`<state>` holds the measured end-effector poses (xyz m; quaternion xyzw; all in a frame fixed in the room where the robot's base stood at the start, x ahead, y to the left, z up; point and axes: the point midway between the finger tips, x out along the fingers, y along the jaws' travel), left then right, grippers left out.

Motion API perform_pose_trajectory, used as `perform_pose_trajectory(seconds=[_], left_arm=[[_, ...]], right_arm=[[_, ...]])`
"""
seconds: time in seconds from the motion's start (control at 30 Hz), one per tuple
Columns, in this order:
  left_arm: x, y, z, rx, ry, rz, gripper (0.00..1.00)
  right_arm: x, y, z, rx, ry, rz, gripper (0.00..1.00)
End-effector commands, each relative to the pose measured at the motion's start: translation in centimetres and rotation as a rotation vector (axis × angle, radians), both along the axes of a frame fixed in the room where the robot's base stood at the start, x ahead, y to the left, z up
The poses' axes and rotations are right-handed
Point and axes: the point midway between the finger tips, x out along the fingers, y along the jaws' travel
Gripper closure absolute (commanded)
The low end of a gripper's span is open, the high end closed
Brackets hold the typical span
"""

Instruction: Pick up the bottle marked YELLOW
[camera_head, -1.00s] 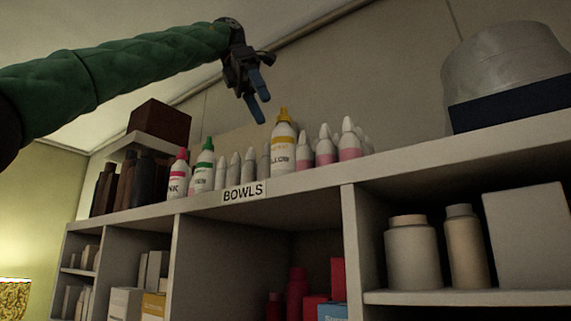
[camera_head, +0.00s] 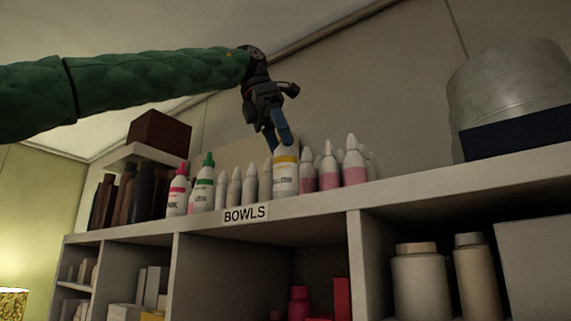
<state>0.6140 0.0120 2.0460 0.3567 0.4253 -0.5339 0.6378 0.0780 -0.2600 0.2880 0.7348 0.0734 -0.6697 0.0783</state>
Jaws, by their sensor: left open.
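The bottle marked YELLOW (camera_head: 286,180) stands upright on the top shelf. It is white with a yellow band, and its label is only partly legible. My left gripper (camera_head: 276,142) is open, with its blue fingers pointing down over the top of this bottle. The fingertips overlap the nozzle in the picture and hide it. I cannot tell whether they touch it or lie around it. My right gripper is not in view.
A pink-capped bottle (camera_head: 177,190) and a green-capped bottle (camera_head: 204,184) stand to the left. Grey bottles (camera_head: 234,190) and pink-and-white bottles (camera_head: 354,165) crowd both sides. A "BOWLS" label (camera_head: 245,214) marks the shelf edge. A large metallic tin (camera_head: 506,90) stands right.

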Motion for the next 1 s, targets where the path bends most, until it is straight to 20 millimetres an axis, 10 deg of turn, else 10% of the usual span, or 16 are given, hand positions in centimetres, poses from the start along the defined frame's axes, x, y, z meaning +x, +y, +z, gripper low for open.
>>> perform_pose_trajectory(seconds=[0.43, 0.73, 1.0], left_arm=[[0.09, -0.46, -1.21, -0.001, -0.001, 0.0, 0.34], [0.09, -0.46, -1.18, -0.001, 0.0, 0.0, 0.93], [0.09, -0.47, -1.13, -0.001, 0.0, 0.0, 0.97]], right_arm=[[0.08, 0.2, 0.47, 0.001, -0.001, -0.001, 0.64], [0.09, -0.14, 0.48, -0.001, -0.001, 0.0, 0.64], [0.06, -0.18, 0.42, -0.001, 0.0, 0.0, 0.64]])
